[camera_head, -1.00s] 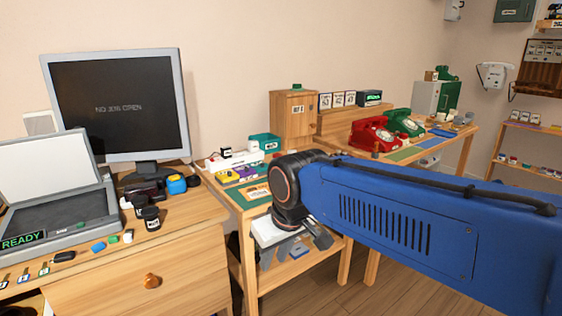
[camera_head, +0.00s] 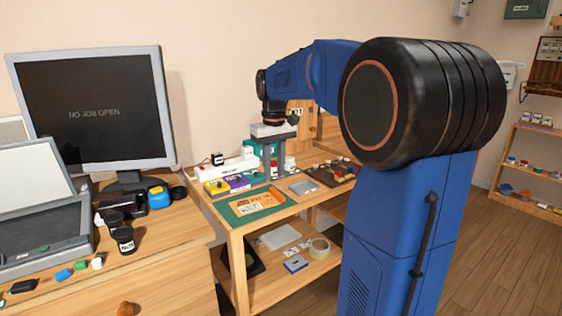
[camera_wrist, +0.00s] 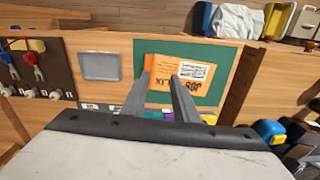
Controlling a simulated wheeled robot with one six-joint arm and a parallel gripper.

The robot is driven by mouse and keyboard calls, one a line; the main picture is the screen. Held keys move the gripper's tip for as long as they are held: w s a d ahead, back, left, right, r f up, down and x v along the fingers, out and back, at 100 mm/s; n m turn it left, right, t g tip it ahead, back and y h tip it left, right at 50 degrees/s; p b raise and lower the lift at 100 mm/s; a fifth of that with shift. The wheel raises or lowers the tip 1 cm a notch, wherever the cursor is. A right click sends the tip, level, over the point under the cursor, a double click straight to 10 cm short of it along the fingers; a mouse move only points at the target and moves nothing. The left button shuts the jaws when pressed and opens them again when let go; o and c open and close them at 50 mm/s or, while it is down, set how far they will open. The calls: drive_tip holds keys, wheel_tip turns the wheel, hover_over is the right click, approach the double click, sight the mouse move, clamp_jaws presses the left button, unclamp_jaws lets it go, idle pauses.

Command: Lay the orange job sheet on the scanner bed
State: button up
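The orange job sheet (camera_head: 258,203) lies flat on a green mat (camera_head: 232,213) near the front left corner of the small wooden table. In the wrist view the orange sheet (camera_wrist: 188,75) shows dark print and a white label, partly behind the fingers. My gripper (camera_head: 273,177) points down above the table, behind the sheet and apart from it. In the wrist view its two fingers (camera_wrist: 161,72) stand apart with nothing between them. The scanner (camera_head: 40,240) is on the desk at the left, its pale lid raised over a dark bed; it is cut by the picture edge.
A monitor (camera_head: 92,105) reads "NO JOB OPEN". Dark jars (camera_head: 124,238) and small coloured blocks sit on the desk by the scanner. Yellow and purple boxes (camera_head: 238,183), a grey plate (camera_head: 304,187) and a dark board (camera_head: 330,172) surround the mat. A tape roll (camera_head: 319,248) is on the lower shelf.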

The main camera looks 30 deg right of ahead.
sight(277, 192)
drive_tip(key=shift+w+d+f, duration=0.45)
drive_tip(key=shift+f, duration=1.1)
drive_tip(key=shift+w+d+f, duration=0.5)
drive_tip(key=shift+f, duration=1)
drive_tip(key=shift+w+d+f, duration=0.45)
drive_tip(key=shift+f, duration=1.1)
clamp_jaws()
drive_tip(key=shift+r, duration=0.1)
drive_tip(key=shift+r, duration=2.45)
